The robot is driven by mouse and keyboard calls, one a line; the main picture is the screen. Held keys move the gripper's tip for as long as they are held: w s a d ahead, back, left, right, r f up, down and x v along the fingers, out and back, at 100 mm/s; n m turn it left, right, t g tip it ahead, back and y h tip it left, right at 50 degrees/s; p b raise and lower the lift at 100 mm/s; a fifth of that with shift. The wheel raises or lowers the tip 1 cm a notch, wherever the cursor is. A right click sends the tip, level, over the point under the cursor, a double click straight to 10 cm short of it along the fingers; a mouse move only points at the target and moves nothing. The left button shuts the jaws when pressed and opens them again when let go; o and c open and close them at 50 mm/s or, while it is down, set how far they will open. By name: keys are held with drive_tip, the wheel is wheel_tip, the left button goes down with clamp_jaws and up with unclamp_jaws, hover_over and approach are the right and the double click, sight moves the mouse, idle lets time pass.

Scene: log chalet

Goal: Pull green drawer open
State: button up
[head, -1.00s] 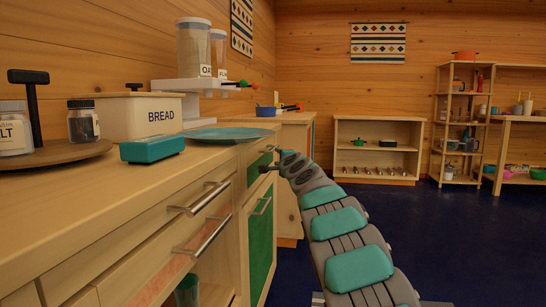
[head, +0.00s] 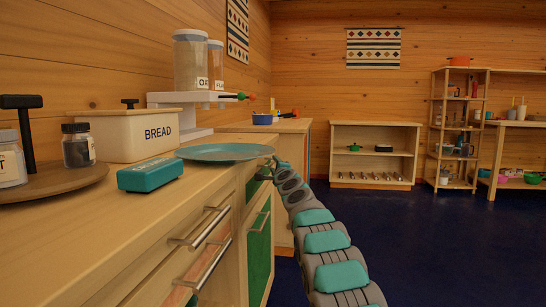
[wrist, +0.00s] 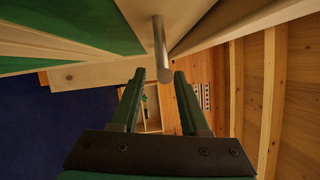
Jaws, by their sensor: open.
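The green drawer (head: 252,188) is in the counter's far section, above a green door (head: 259,245). Only a sliver of its front shows in the head view, and it looks closed. My gripper (head: 264,172) is at that front, small and partly hidden by my arm. In the wrist view my gripper (wrist: 165,75) is open, with its two dark fingers apart. A metal bar handle (wrist: 159,45) reaches down to the gap between the fingertips. Green panels (wrist: 80,22) fill the upper left there. I cannot tell whether the fingers touch the handle.
A teal plate (head: 225,152), a teal box (head: 150,175) and a bread bin (head: 150,135) stand on the countertop above. Nearer drawers have metal handles (head: 200,228). The blue floor (head: 430,245) to the right is clear. Shelves (head: 374,155) stand at the back wall.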

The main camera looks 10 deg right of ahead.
sight(273, 161)
drive_tip(key=w+p, duration=0.2)
drive_tip(key=shift+a+r+p, duration=0.15)
drive_tip(key=shift+r+p, duration=0.2)
drive_tip(key=shift+p, duration=0.05)
drive_tip(key=shift+w+f+p, duration=0.25)
drive_tip(key=shift+w+p, duration=0.3)
drive_tip(key=shift+p, duration=0.1)
clamp_jaws()
idle(0.8)
